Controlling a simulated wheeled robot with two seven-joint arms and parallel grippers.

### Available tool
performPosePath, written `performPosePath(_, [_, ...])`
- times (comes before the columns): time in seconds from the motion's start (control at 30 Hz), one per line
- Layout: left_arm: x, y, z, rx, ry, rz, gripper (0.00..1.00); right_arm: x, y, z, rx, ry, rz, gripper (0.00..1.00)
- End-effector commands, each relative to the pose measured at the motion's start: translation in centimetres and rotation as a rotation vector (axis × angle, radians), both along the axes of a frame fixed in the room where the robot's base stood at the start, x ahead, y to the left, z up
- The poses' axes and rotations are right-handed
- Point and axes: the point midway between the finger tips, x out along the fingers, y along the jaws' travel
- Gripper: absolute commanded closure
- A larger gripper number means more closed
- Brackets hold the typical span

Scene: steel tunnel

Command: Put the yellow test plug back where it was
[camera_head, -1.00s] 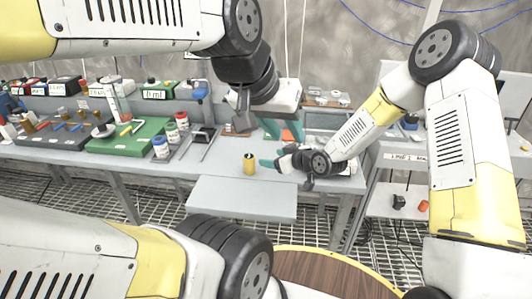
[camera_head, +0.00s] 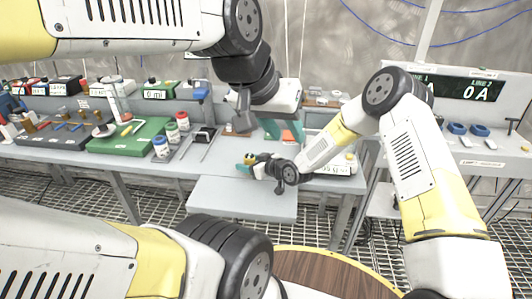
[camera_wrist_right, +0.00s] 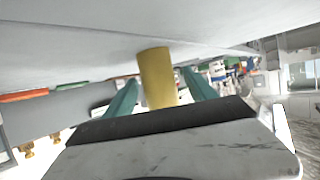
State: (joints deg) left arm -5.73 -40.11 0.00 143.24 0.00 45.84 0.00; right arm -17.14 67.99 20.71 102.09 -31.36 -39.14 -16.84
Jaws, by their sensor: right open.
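The yellow test plug (camera_head: 249,158) stands near the front edge of the grey bench, mostly hidden in the head view. My right gripper (camera_head: 246,166) is low at the bench edge, its teal fingers around the plug. In the right wrist view, the yellow plug (camera_wrist_right: 157,78) stands between the two teal fingers (camera_wrist_right: 160,97), with a gap visible on the right side. My left gripper (camera_head: 284,130) points down over the back of the bench. An orange-red piece shows between its teal fingers; I cannot tell if it is held.
The bench (camera_head: 180,178) has a grey shelf (camera_head: 240,200) in front. A green mat (camera_head: 128,143), white jars with coloured lids (camera_head: 160,147) and a dark tool tray (camera_head: 50,140) lie to the left. A display (camera_head: 470,88) stands at right.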

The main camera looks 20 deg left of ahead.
Motion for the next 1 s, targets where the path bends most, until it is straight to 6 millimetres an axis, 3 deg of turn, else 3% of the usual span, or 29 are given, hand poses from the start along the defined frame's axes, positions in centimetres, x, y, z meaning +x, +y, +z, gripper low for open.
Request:
performPosePath(0.13, [0.0, 0.0, 0.0, 0.000, 0.000, 0.000, 0.64, 0.0, 0.0, 0.0, 0.000, 0.000, 0.000, 0.35])
performPosePath(0.47, [0.0, 0.0, 0.0, 0.000, 0.000, 0.000, 0.64, 0.0, -0.1, 0.1, 0.000, 0.000, -0.001, 1.00])
performPosePath(0.77, [0.0, 0.0, 0.0, 0.000, 0.000, 0.000, 0.64, 0.0, 0.0, 0.2, 0.001, -0.001, -0.001, 1.00])
performPosePath(1.0, [0.0, 0.0, 0.0, 0.000, 0.000, 0.000, 0.64, 0.1, 0.0, 2.1, 0.003, -0.004, 0.000, 1.00])
